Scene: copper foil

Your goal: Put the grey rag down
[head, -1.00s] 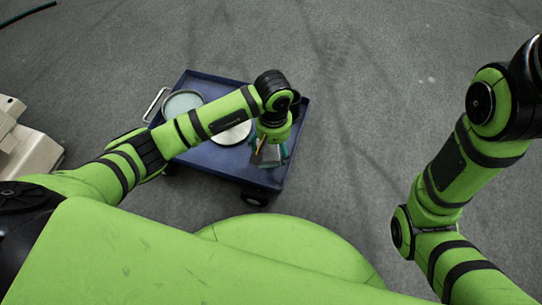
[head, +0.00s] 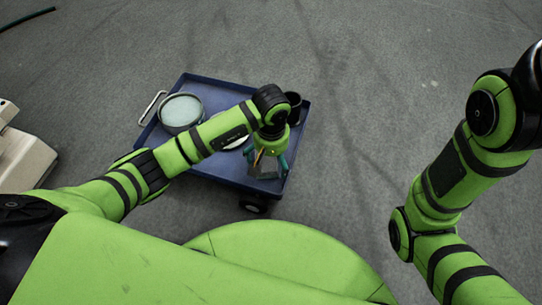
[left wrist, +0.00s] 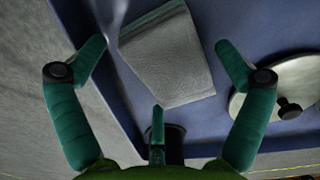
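The grey rag (left wrist: 165,55) looks folded and lies on the blue cart top in the left wrist view. In the head view the rag (head: 265,171) shows partly below my left gripper (head: 267,164), near the cart's front right corner. In the left wrist view the left gripper (left wrist: 161,45) has its teal fingers spread wide, with a gap between the fingertips and the rag on both sides. Nothing is held in it. My right gripper is outside the views; only the right arm shows.
The blue cart (head: 222,175) has a raised rim. On it stand a round pan with pale contents (head: 181,110), a pale lid with a dark knob (left wrist: 284,90), and a black cup (head: 294,98). A beige object (head: 22,158) stands at the left.

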